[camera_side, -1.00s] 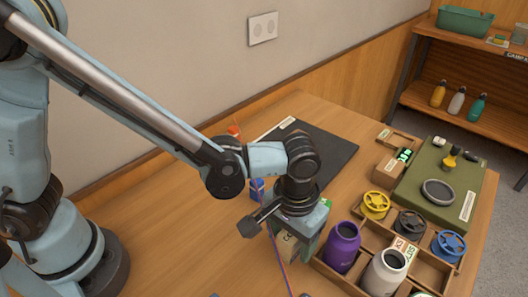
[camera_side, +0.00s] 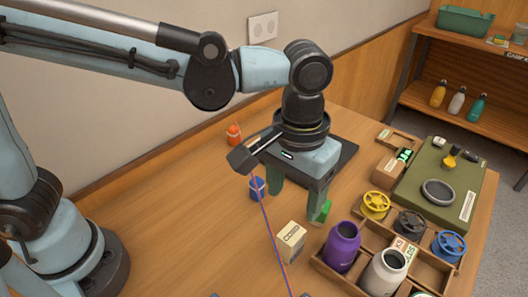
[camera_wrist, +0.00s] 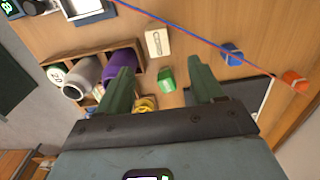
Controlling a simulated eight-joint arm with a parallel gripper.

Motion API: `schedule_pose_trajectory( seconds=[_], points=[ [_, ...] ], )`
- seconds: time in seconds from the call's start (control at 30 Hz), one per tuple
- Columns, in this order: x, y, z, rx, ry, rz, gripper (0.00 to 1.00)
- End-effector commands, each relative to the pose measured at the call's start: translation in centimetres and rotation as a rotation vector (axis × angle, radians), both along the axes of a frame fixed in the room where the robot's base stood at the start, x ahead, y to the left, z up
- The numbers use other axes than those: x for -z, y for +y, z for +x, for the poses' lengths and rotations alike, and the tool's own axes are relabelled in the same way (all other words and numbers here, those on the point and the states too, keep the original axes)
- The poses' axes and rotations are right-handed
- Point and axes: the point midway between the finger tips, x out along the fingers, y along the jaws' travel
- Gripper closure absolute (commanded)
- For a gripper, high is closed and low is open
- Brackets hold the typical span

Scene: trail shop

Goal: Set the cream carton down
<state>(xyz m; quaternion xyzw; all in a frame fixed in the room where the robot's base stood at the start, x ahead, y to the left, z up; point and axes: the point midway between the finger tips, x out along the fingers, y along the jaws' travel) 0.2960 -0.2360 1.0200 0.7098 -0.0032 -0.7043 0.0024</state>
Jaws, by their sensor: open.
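The cream carton (camera_side: 291,241) stands on the wooden table, left of the compartment tray, with dark lettering on its side. It also shows in the wrist view (camera_wrist: 158,43), beyond my fingertips. My gripper (camera_side: 297,203) is open and empty, raised above the table behind the carton and apart from it. In the wrist view its two green fingers (camera_wrist: 162,72) are spread wide with nothing gripped between them.
A tray (camera_side: 340,281) holds a purple bottle (camera_side: 342,247) and a cream bottle (camera_side: 385,272). A green block (camera_side: 322,211), a blue item (camera_side: 257,187) and an orange item (camera_side: 234,135) are near my gripper. A red-and-blue cord (camera_side: 268,222) crosses the view.

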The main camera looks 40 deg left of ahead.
Motion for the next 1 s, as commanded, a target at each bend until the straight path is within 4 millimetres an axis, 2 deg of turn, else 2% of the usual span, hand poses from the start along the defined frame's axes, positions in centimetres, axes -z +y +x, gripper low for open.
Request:
schedule_pose_trajectory(
  seconds=[0.17,0.3,0.5,0.6,0.7,0.8,1.0],
  points=[
    [-0.9,4.4,1.0,-0.011,-0.079,-0.048,0.33],
    [-1.4,9.9,1.5,-0.015,-0.203,-0.088,0.33],
    [-1.2,17.1,0.9,-0.016,-0.401,-0.084,0.33],
    [-0.8,19.9,0.3,-0.013,-0.488,-0.058,0.33],
    [-0.4,21.9,-0.2,-0.011,-0.552,-0.028,0.33],
    [-0.1,23.1,-0.5,-0.008,-0.593,-0.005,0.33],
    [0.0,23.7,-0.7,-0.003,-0.616,0.009,0.33]
  ],
)
